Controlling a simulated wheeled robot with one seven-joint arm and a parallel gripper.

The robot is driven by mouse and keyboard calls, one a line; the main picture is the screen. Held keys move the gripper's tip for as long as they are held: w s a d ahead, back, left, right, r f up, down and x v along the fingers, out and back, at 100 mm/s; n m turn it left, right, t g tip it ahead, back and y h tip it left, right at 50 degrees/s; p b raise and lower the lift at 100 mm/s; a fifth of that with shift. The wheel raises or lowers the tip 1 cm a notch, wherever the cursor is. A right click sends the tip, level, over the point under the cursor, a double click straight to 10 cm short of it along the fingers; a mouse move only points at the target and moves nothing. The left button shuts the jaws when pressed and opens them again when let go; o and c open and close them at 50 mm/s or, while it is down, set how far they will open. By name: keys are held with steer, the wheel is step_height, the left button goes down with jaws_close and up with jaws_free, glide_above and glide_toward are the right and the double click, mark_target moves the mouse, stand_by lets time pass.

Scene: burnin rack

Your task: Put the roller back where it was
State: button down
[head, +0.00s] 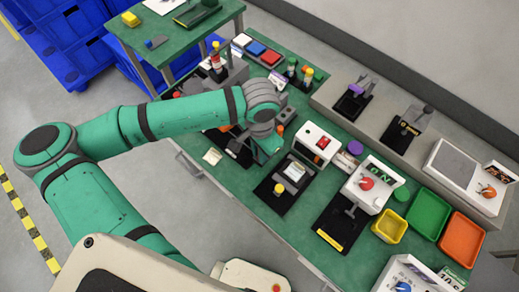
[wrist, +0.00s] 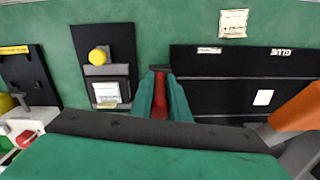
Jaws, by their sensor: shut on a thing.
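My gripper (wrist: 160,98) shows in the wrist view with its two green fingers shut on a narrow red part (wrist: 159,97), which I take to be the roller. The fingertips are over the left end of a long black board (wrist: 215,88) marked GLUE. In the head view my gripper (head: 265,152) is low over the green bench, and the held thing cannot be made out there.
A fixture with a yellow knob (wrist: 98,56) stands on a black plate just left of my gripper. An orange thing (wrist: 298,108) rises at the right. A paper note (wrist: 233,22) lies on the green bench (head: 245,212). A press with a red knob (head: 366,183) stands farther right.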

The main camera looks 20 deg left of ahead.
steer(key=shift+d, duration=0.2)
steer(key=shift+a+f, duration=0.15)
steer(key=shift+f, duration=0.4)
steer(key=c, duration=1.9)
jaws_free()
steer(key=shift+o, duration=1.1)
steer(key=shift+w, duration=0.1)
